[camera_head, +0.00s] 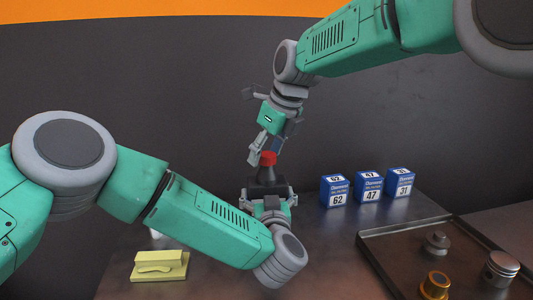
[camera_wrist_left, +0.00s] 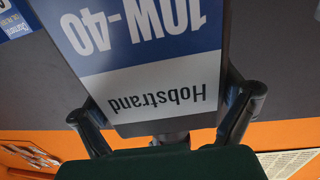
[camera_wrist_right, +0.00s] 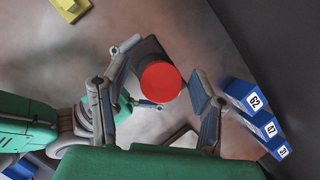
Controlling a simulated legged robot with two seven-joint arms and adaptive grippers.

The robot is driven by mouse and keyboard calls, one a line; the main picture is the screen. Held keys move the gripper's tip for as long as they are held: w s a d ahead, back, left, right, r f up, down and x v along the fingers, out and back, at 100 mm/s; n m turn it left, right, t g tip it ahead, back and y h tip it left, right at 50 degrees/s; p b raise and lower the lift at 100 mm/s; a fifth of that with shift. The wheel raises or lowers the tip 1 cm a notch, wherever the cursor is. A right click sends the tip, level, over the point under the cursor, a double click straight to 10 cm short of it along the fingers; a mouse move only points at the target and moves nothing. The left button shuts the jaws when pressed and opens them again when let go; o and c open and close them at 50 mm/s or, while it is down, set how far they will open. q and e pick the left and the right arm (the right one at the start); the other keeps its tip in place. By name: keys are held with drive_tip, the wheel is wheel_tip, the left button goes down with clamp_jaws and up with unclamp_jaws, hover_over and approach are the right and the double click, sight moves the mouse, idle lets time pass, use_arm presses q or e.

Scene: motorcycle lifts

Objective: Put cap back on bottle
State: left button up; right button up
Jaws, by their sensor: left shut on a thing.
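The dark bottle (camera_head: 267,178) stands upright near the middle of the head view. In the left wrist view the bottle (camera_wrist_left: 150,85) shows a blue and white label reading 10W-40 Hobstrand, upside down. My left gripper (camera_head: 269,197) is shut on the bottle's body, one finger on each side. The red cap (camera_head: 268,158) is at the top of the bottle's narrow neck; I cannot tell whether it is fully seated. My right gripper (camera_head: 268,147) is just above, pointing down. In the right wrist view its open fingers flank the cap (camera_wrist_right: 160,82), with gaps on both sides.
Blue boxes marked 62 (camera_head: 337,198), 47 (camera_head: 371,194) and 31 (camera_head: 400,189) stand on the table to the right. A dark tray (camera_head: 385,254) with metal parts is at front right. A yellow block-like object (camera_head: 160,266) lies at front left. A dark wall stands behind.

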drive_tip(key=shift+r, duration=2.25)
drive_tip(key=o, duration=0.6)
drive_tip(key=shift+c, duration=0.2)
drive_tip(key=shift+d, duration=0.1)
drive_tip(key=v, duration=1.1)
drive_tip(key=shift+r, duration=0.4)
use_arm(q)
drive_tip(key=o, duration=2.1)
